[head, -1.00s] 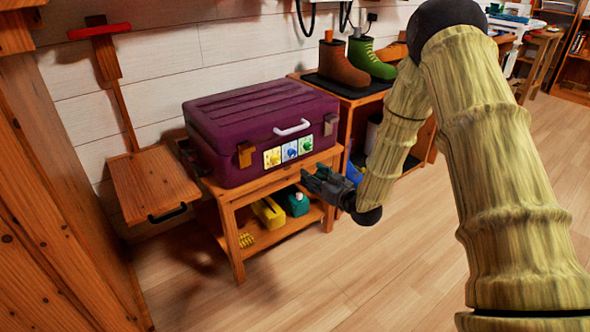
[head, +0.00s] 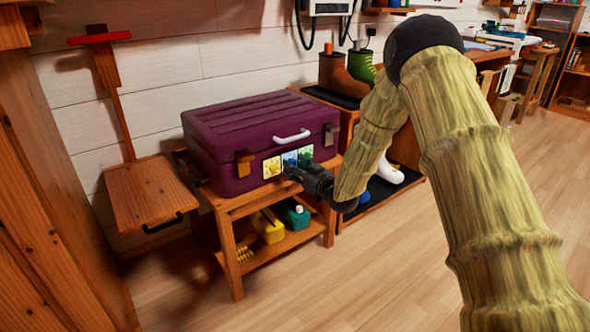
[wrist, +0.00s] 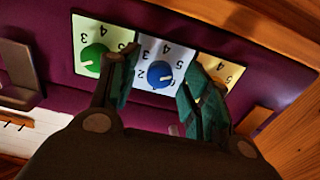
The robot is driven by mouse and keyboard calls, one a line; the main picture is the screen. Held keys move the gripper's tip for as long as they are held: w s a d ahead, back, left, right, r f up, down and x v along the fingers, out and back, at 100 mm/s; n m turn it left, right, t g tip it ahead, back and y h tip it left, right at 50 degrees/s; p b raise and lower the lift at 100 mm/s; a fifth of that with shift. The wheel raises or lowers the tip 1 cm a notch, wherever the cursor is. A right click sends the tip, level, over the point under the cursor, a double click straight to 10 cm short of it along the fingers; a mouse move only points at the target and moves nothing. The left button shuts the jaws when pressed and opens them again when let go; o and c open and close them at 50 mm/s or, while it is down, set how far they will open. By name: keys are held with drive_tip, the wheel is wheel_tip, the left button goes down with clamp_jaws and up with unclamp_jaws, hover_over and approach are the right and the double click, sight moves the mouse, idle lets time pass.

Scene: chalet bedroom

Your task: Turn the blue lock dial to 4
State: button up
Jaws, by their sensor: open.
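The purple case (head: 240,125) sits on a wooden bench, with yellow, blue and green dial plates on its front. The blue dial (wrist: 159,73) is on the white middle plate, between my open fingers in the wrist view. Digits around it appear upside down there, with a 4 above it and a 2 at lower left. A small pale mark shows on the dial; I cannot tell which number it points to. My gripper (wrist: 162,64) is open, one finger on each side of the dial. In the head view my gripper (head: 291,171) partly covers the blue plate; contact is unclear.
The green dial (wrist: 93,57) is close beside my left-hand finger in the wrist view. The yellow plate (wrist: 225,72) is partly behind the other finger. Bottles (head: 268,226) stand on the lower shelf.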

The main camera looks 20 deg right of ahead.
drive_tip(key=shift+w+a, duration=0.2)
drive_tip(key=shift+w, duration=0.25)
drive_tip(key=c, duration=1)
drive_tip(key=shift+c, duration=0.2)
drive_tip(key=shift+n, duration=0.3)
